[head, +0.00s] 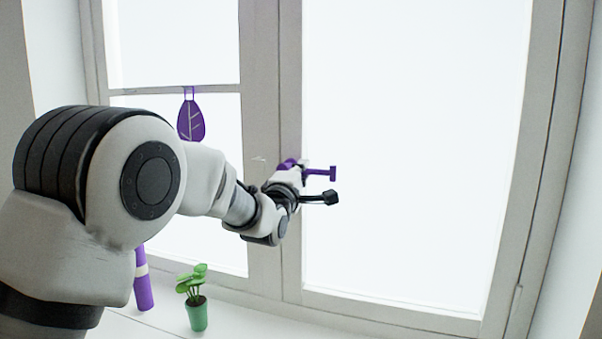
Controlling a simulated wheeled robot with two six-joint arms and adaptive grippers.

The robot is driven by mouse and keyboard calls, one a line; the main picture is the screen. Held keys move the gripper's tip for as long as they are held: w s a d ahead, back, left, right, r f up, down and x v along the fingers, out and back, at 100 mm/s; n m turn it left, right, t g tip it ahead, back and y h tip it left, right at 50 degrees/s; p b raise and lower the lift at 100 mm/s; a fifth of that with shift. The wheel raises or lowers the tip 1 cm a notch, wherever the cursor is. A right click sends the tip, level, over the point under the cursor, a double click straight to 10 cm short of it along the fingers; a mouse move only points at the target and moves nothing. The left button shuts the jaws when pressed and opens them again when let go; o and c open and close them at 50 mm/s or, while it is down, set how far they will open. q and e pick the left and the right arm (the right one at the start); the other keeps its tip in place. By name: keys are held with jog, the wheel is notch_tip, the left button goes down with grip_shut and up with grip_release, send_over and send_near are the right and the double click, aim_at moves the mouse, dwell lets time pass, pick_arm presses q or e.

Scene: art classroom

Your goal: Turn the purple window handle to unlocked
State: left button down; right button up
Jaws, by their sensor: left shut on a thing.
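The purple window handle (318,173) is on the window frame's middle upright, just right of the centre of the head view. Its visible part reaches to the right in front of the bright pane and ends in a short crosspiece. My left gripper (306,186) is at the handle and shut on it. One dark fingertip sticks out to the right, just below the handle. The wrist hides the handle's base and most of the contact. My right gripper is not in view.
A purple leaf ornament (191,120) hangs at the left pane. On the white sill (262,318) stand a small plant in a green pot (197,316) and a purple, pale-banded object (143,290), partly hidden by my arm. The right window pane (420,130) is clear.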

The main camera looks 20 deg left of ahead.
pick_arm(q)
jog(key=shift+r, duration=0.4)
jog(key=c, duration=1.4)
grip_release()
jog(key=shift+o, duration=1.3)
jog(key=shift+w+f, duration=0.1)
jog(key=shift+w, duration=0.05)
jog(key=shift+w+d+f, duration=0.15)
jog(key=s+f, duration=0.2)
jog(key=s, duration=0.9)
jog(key=shift+s+f, duration=0.25)
jog(key=shift+s, duration=0.15)
